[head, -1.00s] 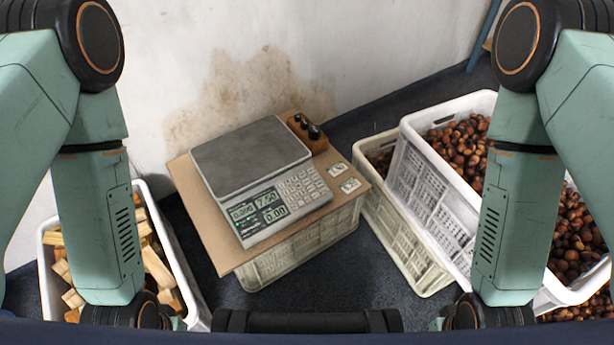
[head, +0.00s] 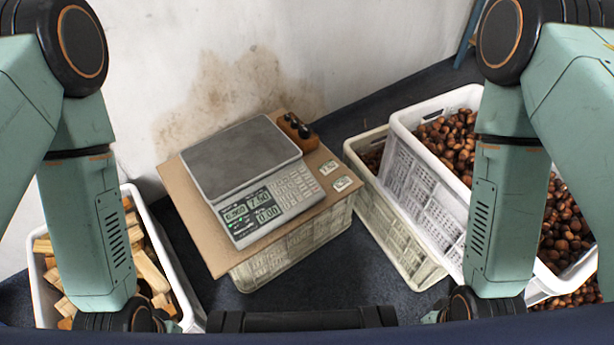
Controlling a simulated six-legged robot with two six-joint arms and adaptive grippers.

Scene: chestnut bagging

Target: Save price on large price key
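A grey price scale (head: 242,165) with a flat metal plate stands on a brown board (head: 190,215) laid over an upturned-looking pale crate (head: 290,255). Its front panel has a lit display (head: 253,206) and a keypad (head: 297,188) of small light keys. The display seems to read 7.50 and 0.00; the key labels are too small to read.
A wooden block with dark knobs (head: 298,131) sits behind the scale on the board. A white crate of firewood (head: 150,265) stands at left. White crates of chestnuts (head: 425,200) stand at right, one beside a cream crate (head: 392,225). Dark floor (head: 345,275) is free between them.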

